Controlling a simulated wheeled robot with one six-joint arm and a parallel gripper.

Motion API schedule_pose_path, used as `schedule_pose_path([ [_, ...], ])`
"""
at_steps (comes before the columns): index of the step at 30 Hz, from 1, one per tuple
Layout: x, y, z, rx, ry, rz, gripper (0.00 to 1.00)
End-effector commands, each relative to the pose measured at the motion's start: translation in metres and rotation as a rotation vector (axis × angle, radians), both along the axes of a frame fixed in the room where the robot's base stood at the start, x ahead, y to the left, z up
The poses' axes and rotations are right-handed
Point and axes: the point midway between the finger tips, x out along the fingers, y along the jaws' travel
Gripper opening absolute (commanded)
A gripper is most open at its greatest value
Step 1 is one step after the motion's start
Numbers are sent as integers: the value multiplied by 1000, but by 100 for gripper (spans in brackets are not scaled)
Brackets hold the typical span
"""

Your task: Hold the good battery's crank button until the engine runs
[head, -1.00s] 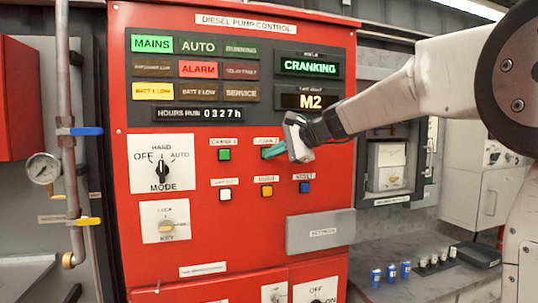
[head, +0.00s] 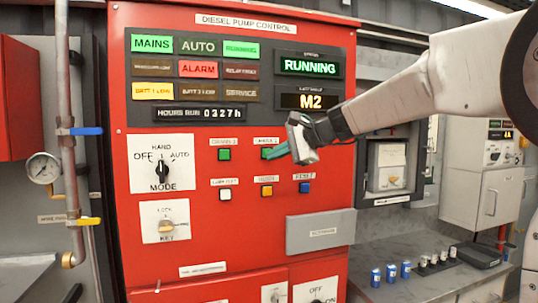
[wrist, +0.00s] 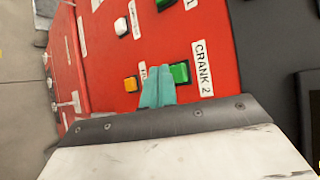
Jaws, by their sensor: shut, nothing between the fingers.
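The red diesel pump control panel (head: 285,260) fills the middle of the head view. Its display (head: 310,67) reads RUNNING in green, and the RUNNING lamp (head: 240,48) is lit green. The display below reads M2 (head: 310,101). The BATT 1 LOW lamp (head: 153,91) is lit yellow; BATT 2 LOW is dark. My gripper (head: 272,153) is shut and empty, with its teal fingertips at the green CRANK 2 button. In the wrist view the fingertips (wrist: 158,85) are beside the CRANK 2 button (wrist: 179,73); I cannot tell whether they touch it. The green CRANK 1 button (head: 224,154) is to the left.
White (head: 225,194), amber (head: 266,191) and blue (head: 305,187) buttons sit below the crank buttons. The mode knob (head: 161,170) and key switch (head: 166,224) are at left. A pipe with a blue lever (head: 85,131) stands left of the panel. Small blue cans stand on the right bench.

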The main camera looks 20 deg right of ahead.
Motion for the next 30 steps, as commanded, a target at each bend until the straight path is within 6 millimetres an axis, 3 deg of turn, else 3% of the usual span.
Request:
schedule_pose_path([
  [13,-43,0,1,0,-1,0,0],
  [30,-47,0,0,-11,-8,9,0],
])
